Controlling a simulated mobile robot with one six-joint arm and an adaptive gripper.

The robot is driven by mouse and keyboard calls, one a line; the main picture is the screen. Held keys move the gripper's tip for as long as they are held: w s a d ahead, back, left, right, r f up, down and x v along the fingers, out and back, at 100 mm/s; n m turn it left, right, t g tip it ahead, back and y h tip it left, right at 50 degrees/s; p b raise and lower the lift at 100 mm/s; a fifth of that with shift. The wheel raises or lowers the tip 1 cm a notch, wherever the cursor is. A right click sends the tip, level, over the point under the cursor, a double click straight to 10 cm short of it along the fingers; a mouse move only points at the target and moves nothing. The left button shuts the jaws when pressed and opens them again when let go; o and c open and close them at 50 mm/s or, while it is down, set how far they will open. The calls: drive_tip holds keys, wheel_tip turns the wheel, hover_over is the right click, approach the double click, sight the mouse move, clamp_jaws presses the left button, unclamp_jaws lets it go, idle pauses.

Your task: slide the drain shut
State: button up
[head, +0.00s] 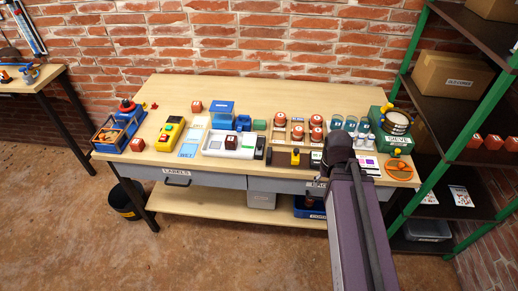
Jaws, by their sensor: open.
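My arm reaches up from the bottom right to the front right of the workbench. My gripper (338,150) is the dark end over the bench's front edge. It looks empty, and its fingers are too small and dark to make out. I cannot pick out the drain or its slide for certain. A green unit (387,143) with a white label and a round drum (397,122) stands just right of my gripper. An orange round part (399,166) lies in front of it. My arm hides part of the bench front and the right drawer's label.
The wooden workbench (180,90) carries a white tray (214,147), a yellow device (171,132) and several red-brown blocks and jars. The left drawer (200,180) is marked LABELS. A green-framed shelf (449,135) stands close on the right. The bench's back strip is clear.

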wheel_tip(320, 180, up, 9)
drive_tip(key=n+p, duration=0.9)
hover_over(259, 144)
drive_tip(key=shift+s+d+f, duration=0.1)
drive_tip(key=shift+s+f, duration=0.1)
drive_tip(key=shift+f, duration=0.05)
drive_tip(key=shift+f+b, duration=0.15)
drive_tip(key=shift+b, duration=0.25)
wheel_tip(259, 144, down, 14)
drive_tip(key=b, duration=1.3)
drive_tip(key=shift+r, duration=0.25)
clamp_jaws()
